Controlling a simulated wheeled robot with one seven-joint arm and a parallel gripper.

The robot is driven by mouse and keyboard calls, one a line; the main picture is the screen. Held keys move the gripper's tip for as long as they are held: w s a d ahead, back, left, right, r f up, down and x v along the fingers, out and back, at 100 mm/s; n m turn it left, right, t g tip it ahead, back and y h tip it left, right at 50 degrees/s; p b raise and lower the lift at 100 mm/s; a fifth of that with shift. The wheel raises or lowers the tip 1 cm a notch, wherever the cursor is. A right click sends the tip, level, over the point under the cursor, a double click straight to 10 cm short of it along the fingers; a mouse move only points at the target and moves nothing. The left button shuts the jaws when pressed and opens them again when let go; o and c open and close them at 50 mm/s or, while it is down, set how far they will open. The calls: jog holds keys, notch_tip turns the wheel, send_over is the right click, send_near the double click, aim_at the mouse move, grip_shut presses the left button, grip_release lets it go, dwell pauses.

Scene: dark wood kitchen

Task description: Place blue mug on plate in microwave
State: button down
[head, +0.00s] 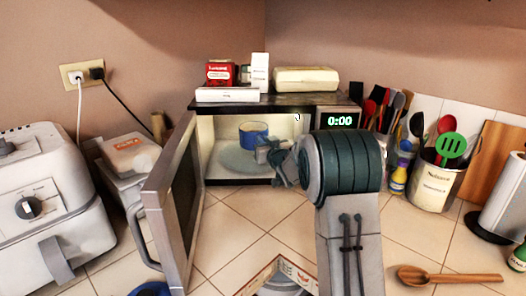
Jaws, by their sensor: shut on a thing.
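The blue mug (254,131) is inside the open microwave (274,100), upright, over the pale round plate (232,163). My gripper (265,150) reaches into the microwave from the right and is shut on the mug at its lower right side. My wrist and forearm hide the right part of the opening and most of the fingers. I cannot tell whether the mug's base touches the plate. The microwave door (178,195) stands wide open on the left.
Boxes (222,74) and a cream container (306,79) sit on the microwave. An air fryer (48,205) stands left of the door. A utensil pot (435,180) and wooden spoon (450,277) are on the right. Tiled counter before the microwave is partly clear.

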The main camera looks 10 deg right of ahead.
notch_tip(320, 180, down, 3)
jog(key=shift+f, duration=0.1)
jog(key=shift+w+f, duration=0.15)
jog(key=shift+w, duration=0.1)
jog(key=shift+f, duration=0.2)
jog(key=c, duration=1.5)
grip_release()
